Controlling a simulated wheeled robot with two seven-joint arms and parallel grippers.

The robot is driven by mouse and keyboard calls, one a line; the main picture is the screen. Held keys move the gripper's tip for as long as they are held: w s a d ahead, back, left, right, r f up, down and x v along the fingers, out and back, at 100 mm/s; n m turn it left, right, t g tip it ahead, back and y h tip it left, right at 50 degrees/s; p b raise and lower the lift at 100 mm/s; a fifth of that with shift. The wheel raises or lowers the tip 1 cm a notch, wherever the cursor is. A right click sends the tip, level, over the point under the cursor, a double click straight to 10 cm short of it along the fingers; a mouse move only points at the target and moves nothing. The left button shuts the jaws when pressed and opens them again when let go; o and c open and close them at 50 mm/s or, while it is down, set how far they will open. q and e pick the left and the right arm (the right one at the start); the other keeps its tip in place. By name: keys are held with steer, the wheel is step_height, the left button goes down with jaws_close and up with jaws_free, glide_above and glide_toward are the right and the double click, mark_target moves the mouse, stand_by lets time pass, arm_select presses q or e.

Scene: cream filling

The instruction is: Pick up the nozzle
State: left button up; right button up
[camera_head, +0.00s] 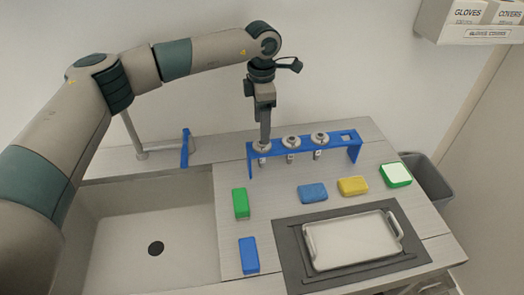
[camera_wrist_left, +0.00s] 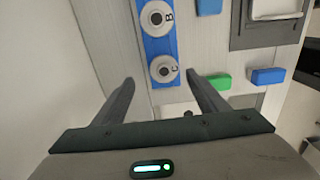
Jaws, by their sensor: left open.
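A blue rack (camera_head: 354,151) holds several pale nozzles with round tops in a row. The leftmost nozzle (camera_head: 262,146) is directly at my left gripper (camera_head: 265,138), which points down over the rack's left end. In the left wrist view, my open left gripper (camera_wrist_left: 160,80) has one finger on each side of the nozzle by the letter C (camera_wrist_left: 164,69). Its jaws are empty, and whether they touch the nozzle cannot be told. The nozzle by the letter B (camera_wrist_left: 156,18) sits farther along the rack. My right gripper is not in view.
A sink (camera_head: 120,235) with a faucet (camera_head: 140,150) is at the left. Green (camera_head: 240,203), blue (camera_head: 312,193) and yellow (camera_head: 352,186) blocks lie in front of the rack. A white tray (camera_head: 350,242) rests on a dark mat (camera_head: 290,262). A grey bin (camera_head: 430,185) stands at the right.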

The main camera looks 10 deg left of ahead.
arm_select(q)
steer(key=shift+s+f+p, duration=0.2)
steer(key=shift+f+p, duration=0.35)
steer(key=shift+p, duration=0.1)
steer(key=shift+s+f+p, duration=0.15)
steer(key=shift+f+p, duration=0.4)
steer(key=shift+p, duration=0.1)
step_height(320, 180, down, 2)
steer(key=shift+p, duration=0.5)
steer(key=shift+d+f, duration=0.1)
steer(key=shift+f, duration=0.4)
steer(key=shift+r, duration=0.1)
jaws_close()
